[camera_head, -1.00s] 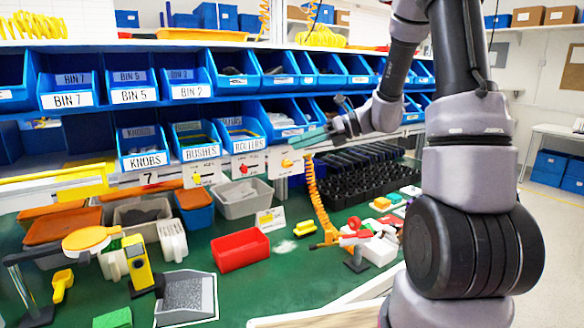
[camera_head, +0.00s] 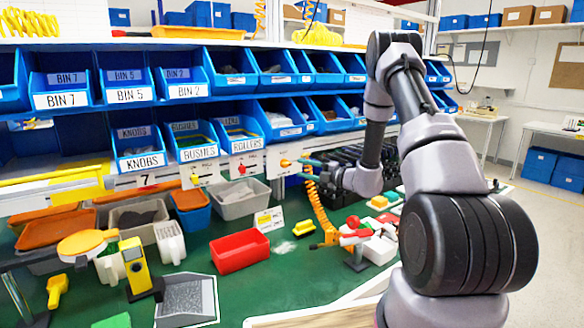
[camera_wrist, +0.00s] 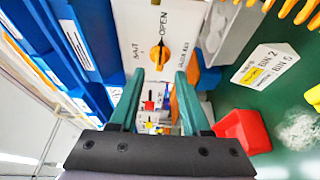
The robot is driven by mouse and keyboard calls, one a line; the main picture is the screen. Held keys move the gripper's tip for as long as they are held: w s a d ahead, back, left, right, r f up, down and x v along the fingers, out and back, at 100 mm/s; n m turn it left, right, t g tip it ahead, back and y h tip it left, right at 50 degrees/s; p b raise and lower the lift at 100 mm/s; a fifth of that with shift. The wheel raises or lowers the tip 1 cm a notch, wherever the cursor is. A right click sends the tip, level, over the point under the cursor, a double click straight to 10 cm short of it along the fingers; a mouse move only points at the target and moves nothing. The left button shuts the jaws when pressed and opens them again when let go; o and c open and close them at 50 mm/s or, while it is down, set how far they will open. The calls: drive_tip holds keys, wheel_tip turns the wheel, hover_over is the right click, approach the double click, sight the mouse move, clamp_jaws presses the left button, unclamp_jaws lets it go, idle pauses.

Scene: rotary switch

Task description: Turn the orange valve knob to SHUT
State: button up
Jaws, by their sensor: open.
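The orange valve knob (camera_wrist: 159,55) sits on a white panel (camera_wrist: 128,18) in the wrist view. OPEN is printed at the knob's top side in that view and SHUT to its left; the knob's long axis runs roughly up and down, toward OPEN. The orange knob (camera_head: 285,163) also shows in the head view, on the rightmost panel under the bins. My gripper (camera_wrist: 159,78) is open, its two green fingers spread either side of the knob's line. In the head view my gripper (camera_head: 300,163) points left at the knob, very close. Contact cannot be told.
Panels with a red knob (camera_head: 242,168) and a yellow knob (camera_head: 196,179) stand left of the orange one. Blue bins (camera_head: 245,140) line the shelf above. A coiled orange hose (camera_head: 318,208) hangs just below my gripper. A red bin (camera_head: 240,252) stands on the green bench.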

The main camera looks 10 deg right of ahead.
sight(288, 165)
drive_tip(key=shift+x, duration=2.65)
clamp_jaws()
